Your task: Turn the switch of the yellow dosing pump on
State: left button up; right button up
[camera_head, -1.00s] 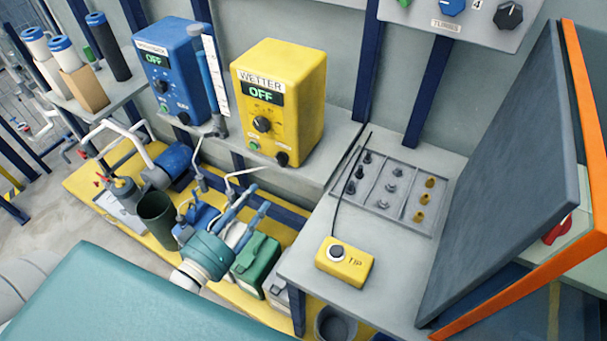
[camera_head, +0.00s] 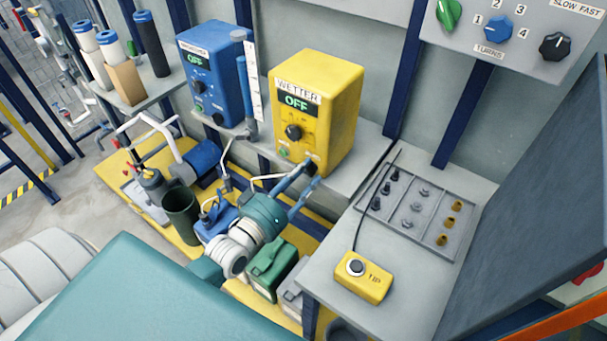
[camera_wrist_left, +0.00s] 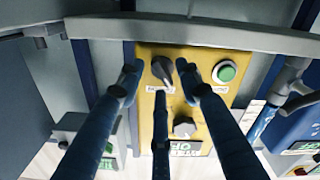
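The yellow dosing pump (camera_head: 335,105), labelled WETTER, stands on the shelf, and its display (camera_head: 298,102) reads OFF. A larger black knob (camera_head: 293,132) is on the middle of its front, with a green button (camera_head: 284,152) at lower left. The black switch (camera_wrist_left: 162,70) at the lower right shows in the left wrist view, where the pump appears upside down. My left gripper (camera_head: 311,175) is in front of the switch. Its fingers (camera_wrist_left: 159,80) are apart, on either side of the switch; I cannot tell whether they touch it. My right gripper is not in view.
A blue pump (camera_head: 208,75), also showing OFF, stands left of the yellow one. A yellow TIP box (camera_head: 363,282) and a grey parts tray (camera_head: 405,225) lie on the right-hand bench. A green jug (camera_head: 272,268) and other containers stand below my left gripper.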

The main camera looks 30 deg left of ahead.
pick_arm(q)
jog(key=shift+c, duration=0.3)
grip_shut()
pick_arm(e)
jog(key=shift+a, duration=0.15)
